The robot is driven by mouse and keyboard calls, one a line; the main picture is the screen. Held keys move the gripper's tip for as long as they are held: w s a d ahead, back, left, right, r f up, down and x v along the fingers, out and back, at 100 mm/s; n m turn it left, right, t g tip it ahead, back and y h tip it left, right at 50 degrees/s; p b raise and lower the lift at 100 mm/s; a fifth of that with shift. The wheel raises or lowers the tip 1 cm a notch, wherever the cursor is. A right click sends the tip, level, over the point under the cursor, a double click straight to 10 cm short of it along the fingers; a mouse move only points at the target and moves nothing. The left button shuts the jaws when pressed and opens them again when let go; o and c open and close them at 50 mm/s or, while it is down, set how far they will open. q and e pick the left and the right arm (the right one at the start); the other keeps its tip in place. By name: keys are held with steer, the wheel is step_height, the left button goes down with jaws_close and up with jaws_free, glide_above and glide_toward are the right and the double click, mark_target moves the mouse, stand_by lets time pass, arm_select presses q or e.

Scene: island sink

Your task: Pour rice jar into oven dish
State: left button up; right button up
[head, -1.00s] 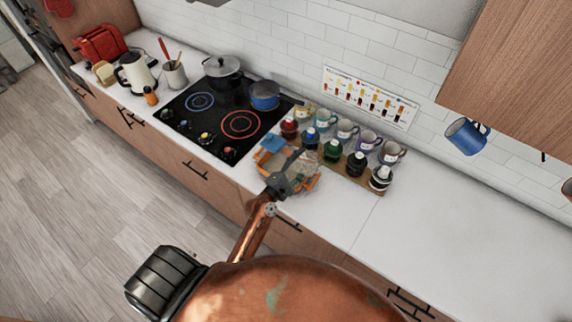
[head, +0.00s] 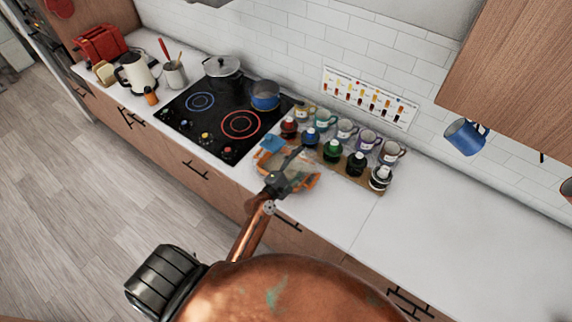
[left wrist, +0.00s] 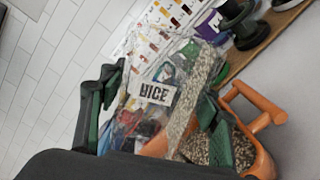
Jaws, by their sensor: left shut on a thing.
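My left gripper (head: 290,165) is over the orange oven dish (head: 262,179) on the counter. In the left wrist view, its dark-green fingers (left wrist: 150,120) are shut on the clear rice jar (left wrist: 152,112), labelled "RICE". The jar is tilted, and speckled grains lie along its right side. The orange dish (left wrist: 268,163) shows beside and beyond the jar, with similar grains visible inside it. Fingers hide the jar's mouth, so I cannot tell whether grains are falling. In the head view the gripper hides much of the jar. My right gripper is not in view.
The black cooktop (head: 205,118) with a blue pan (head: 265,95) lies left. The counter at right (head: 450,230) is clear.

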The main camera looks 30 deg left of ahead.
arm_select(q)
steer(key=shift+a+r+n+p, duration=0.35)
steer(key=shift+n+p, duration=0.05)
steer(key=shift+n, duration=0.1)
stand_by(0.8)
